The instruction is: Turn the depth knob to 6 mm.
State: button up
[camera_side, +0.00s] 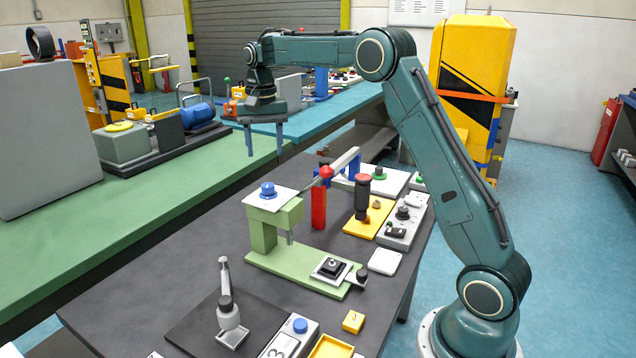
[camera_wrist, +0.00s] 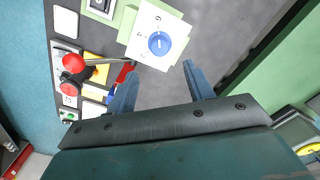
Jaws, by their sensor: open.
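The depth knob is a blue round knob (camera_side: 268,189) on a white dial plate (camera_side: 285,203) on top of a green press stand (camera_side: 262,238). In the wrist view the knob (camera_wrist: 160,43) shows a pale line across its top, and the dial plate (camera_wrist: 146,20) has small marks around it. I cannot read which mark the line points at. My gripper (camera_side: 265,150) is open and empty, fingers pointing down, above the knob's level and apart from it. In the wrist view the knob lies just beyond the gap between the fingertips (camera_wrist: 160,72).
A grey lever (camera_side: 226,300) stands in front. The dark table left of the press is bare.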

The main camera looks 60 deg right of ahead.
jog(key=shift+r, duration=1.75)
jog(key=s+a+r+n+t, duration=0.1)
jog(key=s+a+r+n, duration=0.2)
jog(key=s+a, duration=0.35)
jog(key=s+a+r+n+t, duration=0.2)
jog(key=s+a+r, duration=0.15)
jog(key=s, duration=0.65)
jog(key=s+a+f+n+t, duration=0.1)
jog(key=s+f, duration=0.3)
jog(key=s, duration=0.4)
jog(key=s+a+f+n+t, duration=0.1)
jog(key=s+a+f+n, duration=0.3)
jog(key=s, duration=0.5)
jog(key=shift+s+f+t, duration=0.2)
jog(key=shift+f+t, duration=0.1)
